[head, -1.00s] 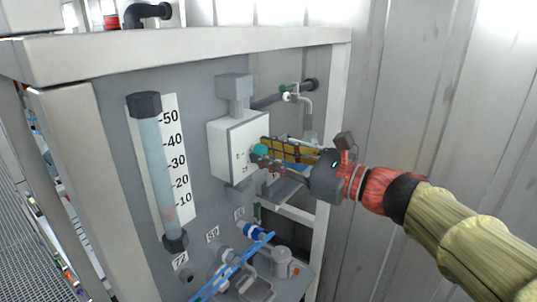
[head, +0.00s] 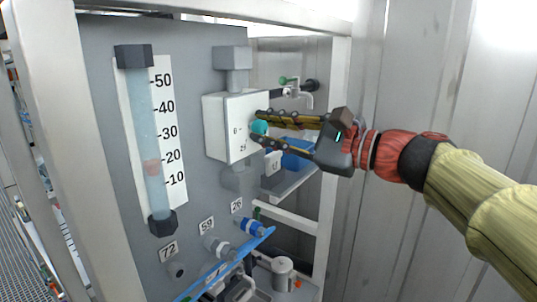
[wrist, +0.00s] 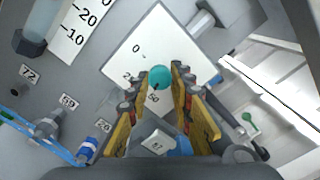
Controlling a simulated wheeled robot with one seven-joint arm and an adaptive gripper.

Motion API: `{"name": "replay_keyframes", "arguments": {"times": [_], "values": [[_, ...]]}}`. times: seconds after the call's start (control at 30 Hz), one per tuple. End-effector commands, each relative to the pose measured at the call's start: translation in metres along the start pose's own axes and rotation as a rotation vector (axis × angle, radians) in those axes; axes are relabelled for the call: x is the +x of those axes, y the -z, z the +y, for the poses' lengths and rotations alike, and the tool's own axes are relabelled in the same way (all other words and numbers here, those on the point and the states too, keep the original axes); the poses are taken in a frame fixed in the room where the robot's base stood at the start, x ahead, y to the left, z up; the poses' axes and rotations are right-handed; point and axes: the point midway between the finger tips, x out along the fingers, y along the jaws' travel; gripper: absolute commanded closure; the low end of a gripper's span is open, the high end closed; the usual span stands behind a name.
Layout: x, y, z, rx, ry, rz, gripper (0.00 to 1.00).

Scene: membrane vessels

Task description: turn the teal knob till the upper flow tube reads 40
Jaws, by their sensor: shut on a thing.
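The teal knob (head: 259,127) sits on the front of a white box (head: 222,128) on the grey panel. My gripper (head: 258,126) comes from the right and is shut on the knob, one finger on each side. In the wrist view the knob (wrist: 160,76) lies between the fingertips, and its dark mark points down and slightly left, between the 25 and 50 labels. The flow tube (head: 148,120) stands upright at the left, with a scale (head: 165,130) from 10 to 50. Its reddish float (head: 151,167) sits near 20, slightly below it.
Below are fittings labelled 72 (head: 168,250), 59 (head: 206,224) and 20 (head: 237,205), with a blue tube (head: 235,260). A pale frame post (head: 335,150) stands behind my gripper. A corrugated wall (head: 430,80) is at the right.

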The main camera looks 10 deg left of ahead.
Motion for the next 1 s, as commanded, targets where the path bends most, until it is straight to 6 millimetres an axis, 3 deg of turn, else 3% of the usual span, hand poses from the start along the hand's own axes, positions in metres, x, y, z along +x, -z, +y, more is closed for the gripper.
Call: {"name": "replay_keyframes", "arguments": {"times": [0.5, 1.0], "values": [[0.0002, 0.0039, 0.0029, -0.465, -0.001, 0.001, 1.00], [0.0004, 0.0014, 0.0002, -0.688, -0.003, 0.000, 1.00]]}}
